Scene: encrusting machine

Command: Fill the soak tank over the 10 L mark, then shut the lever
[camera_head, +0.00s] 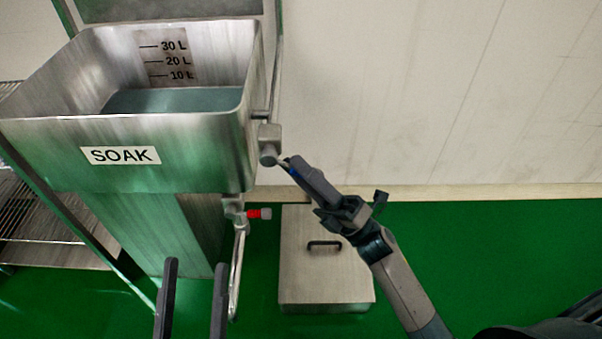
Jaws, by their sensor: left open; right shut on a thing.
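The steel soak tank (120,128), labelled SOAK, stands at upper left with grey-blue water (175,100) inside. The waterline on the back wall lies a little below the 10 L mark (180,76). A valve block (269,135) sits on the pipe at the tank's right side. My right gripper (289,166) is shut on the lever at this valve; the fingers hide most of the lever. My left gripper (194,265) is open and empty, low in front of the tank's stand.
A red-handled valve (259,213) sits on the pipe under the tank. A steel box with a black handle (325,275) stands on the green floor below my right gripper. A wire rack (45,225) is at left. The floor at right is clear.

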